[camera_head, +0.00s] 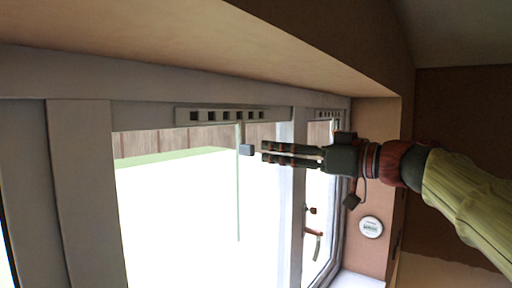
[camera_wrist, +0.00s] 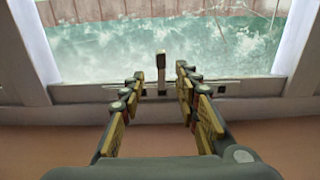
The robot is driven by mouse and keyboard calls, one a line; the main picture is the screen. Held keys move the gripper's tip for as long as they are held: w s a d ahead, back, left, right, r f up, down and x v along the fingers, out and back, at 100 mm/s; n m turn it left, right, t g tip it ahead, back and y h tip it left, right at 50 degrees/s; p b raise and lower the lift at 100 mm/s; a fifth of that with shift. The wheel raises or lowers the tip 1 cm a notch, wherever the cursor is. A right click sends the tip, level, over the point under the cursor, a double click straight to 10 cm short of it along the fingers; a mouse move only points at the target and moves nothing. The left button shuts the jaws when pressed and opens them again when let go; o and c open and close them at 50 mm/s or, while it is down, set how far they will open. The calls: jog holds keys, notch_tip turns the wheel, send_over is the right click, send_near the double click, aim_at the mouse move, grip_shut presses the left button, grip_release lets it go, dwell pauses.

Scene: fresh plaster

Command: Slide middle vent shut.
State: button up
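The middle vent (camera_head: 222,115) is a pale strip with a row of dark slots in the window's top frame. The dark slots show that at least part of it is open. In the wrist view the vent (camera_wrist: 228,88) runs across behind the fingertips. A small grey tab (camera_head: 247,150) sits just left of the fingertips in the head view. In the wrist view the tab (camera_wrist: 161,62) stands in the gap between the fingertips. My gripper (camera_head: 264,152) is open, with its fingers pointing toward the window. In the wrist view my gripper (camera_wrist: 160,74) shows no visible grip on the tab.
Another slotted vent (camera_head: 328,114) is above the narrow right window pane. A red-and-dark window handle (camera_head: 314,233) is lower on that pane's frame. A round white dial (camera_head: 370,227) is on the right wall. A ceiling ledge (camera_head: 200,50) overhangs the window.

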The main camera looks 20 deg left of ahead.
aim_at(253, 148)
jog(key=p+x, duration=0.2)
jog(key=x, duration=0.3)
jog(key=shift+s+a+r, duration=0.1)
jog(key=shift+a, duration=0.2)
jog(key=shift+w+a+p, duration=0.35)
jog(key=shift+w+a, duration=0.05)
jog(key=shift+a, duration=0.3)
jog(key=shift+c, duration=0.6)
grip_shut()
